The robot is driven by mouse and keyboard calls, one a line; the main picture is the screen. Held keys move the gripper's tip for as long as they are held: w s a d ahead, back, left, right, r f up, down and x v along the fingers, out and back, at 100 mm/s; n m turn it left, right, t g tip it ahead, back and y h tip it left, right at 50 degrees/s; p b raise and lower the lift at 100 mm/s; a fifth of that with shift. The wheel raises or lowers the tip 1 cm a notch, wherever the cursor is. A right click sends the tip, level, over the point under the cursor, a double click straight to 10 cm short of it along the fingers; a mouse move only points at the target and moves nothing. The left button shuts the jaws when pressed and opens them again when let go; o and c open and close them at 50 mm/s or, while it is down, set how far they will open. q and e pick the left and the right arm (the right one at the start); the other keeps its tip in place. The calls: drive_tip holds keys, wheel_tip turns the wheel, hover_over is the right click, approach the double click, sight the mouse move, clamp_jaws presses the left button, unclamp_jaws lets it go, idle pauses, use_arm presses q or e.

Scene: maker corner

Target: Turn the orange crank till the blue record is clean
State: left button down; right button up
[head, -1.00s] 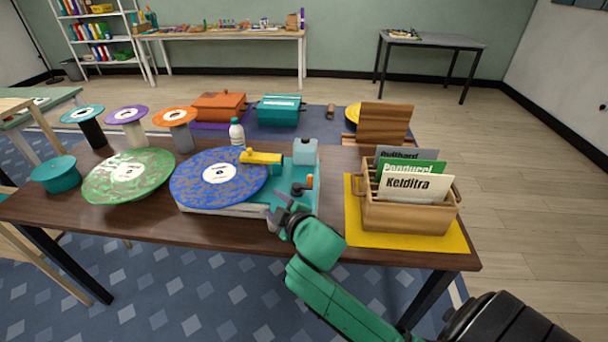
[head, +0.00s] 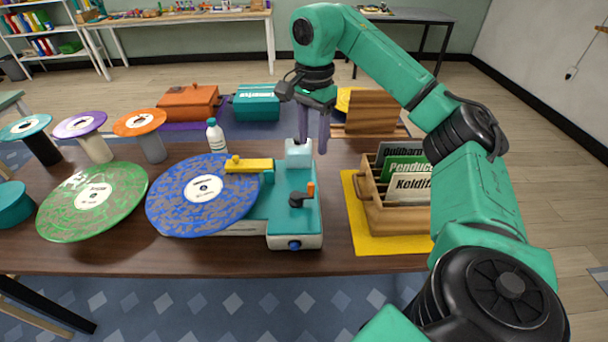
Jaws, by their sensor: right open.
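The blue record (head: 170,196) lies flat on the teal and white cleaning machine (head: 297,224). Grey-brown smudges cover much of its blue face around the white label. The crank with an orange knob (head: 310,188) and a dark arm sits on the machine's top right, with nothing touching it. My right gripper (head: 313,143) is open, fingers pointing down, beside or just above the pale blue block (head: 298,154) at the machine's back. I cannot tell whether it touches the block. It is behind the crank and apart from it. My left gripper is not in view.
A yellow bar (head: 248,166) reaches over the record. A green smudged record (head: 92,202) lies to the left. A white bottle (head: 216,138) stands behind. A wooden crate of sleeves (head: 378,207) on a yellow mat (head: 364,242) is close at right, partly behind my arm.

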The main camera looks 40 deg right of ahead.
drive_tip(key=b, duration=0.5)
hover_over(311, 183)
drive_tip(key=f, duration=0.6)
drive_tip(key=shift+s+a, duration=0.1)
drive_tip(key=shift+s, duration=0.15)
wheel_tip(311, 183, down, 8)
drive_tip(key=shift+w+f, duration=0.1)
clamp_jaws()
